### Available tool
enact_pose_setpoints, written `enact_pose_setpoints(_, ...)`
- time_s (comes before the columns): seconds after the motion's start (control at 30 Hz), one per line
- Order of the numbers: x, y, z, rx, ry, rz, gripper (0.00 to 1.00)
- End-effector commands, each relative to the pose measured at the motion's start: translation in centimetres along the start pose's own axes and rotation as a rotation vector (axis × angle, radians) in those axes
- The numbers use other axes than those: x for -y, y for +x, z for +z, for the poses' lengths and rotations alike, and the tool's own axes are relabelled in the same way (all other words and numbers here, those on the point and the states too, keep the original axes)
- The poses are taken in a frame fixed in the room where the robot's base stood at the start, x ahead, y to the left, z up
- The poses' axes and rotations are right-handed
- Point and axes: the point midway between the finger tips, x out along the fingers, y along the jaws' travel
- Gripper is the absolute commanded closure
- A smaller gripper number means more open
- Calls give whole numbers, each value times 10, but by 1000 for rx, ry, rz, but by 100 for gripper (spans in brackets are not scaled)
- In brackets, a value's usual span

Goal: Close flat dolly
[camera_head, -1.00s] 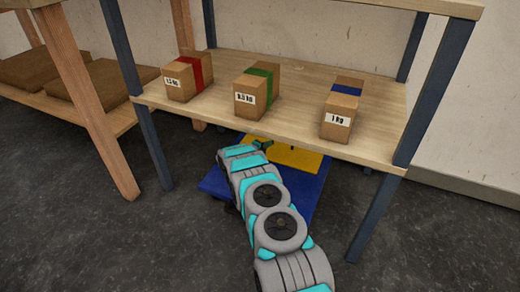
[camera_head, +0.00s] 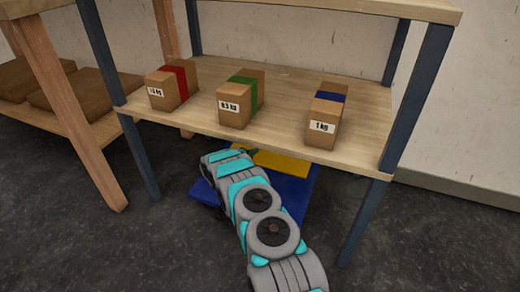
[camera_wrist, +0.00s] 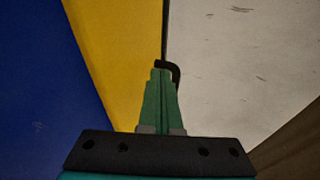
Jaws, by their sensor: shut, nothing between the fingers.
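The flat dolly shows under the shelf in the head view, with a blue deck (camera_head: 300,189) and a yellow panel (camera_head: 284,162) at its back. The shelf and my arm hide parts of it. My gripper (camera_head: 252,153) is beneath the shelf's front edge, by the yellow panel. In the wrist view, my green fingers (camera_wrist: 161,75) are shut and empty, at the edge between the yellow panel (camera_wrist: 125,45) and a pale surface. A small black curved part (camera_wrist: 174,70) shows right at the fingertips; I cannot tell whether they touch it. The blue part (camera_wrist: 45,90) fills the left.
A wooden shelf (camera_head: 190,118) with dark legs stands over the dolly. It carries boxes with red (camera_head: 172,85), green (camera_head: 240,98) and blue (camera_head: 326,116) bands. Another wooden rack (camera_head: 85,145) stands at left. The grey floor in front is clear.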

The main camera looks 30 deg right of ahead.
Motion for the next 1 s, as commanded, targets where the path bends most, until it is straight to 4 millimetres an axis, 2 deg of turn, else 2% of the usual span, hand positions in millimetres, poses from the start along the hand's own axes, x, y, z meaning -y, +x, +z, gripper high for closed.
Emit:
enact_pose_setpoints(0.07, -7, -21, 4, 4, -8, 4, 100)
enact_pose_setpoints(0.3, -4, -71, 2, 1, -6, 1, 100)
enact_pose_setpoints(0.5, -8, -102, 2, 0, -7, 6, 100)
enact_pose_setpoints(0.7, -8, -115, 2, -1, -3, 5, 100)
enact_pose_setpoints(1.0, -8, -116, 2, -1, -4, 5, 100)
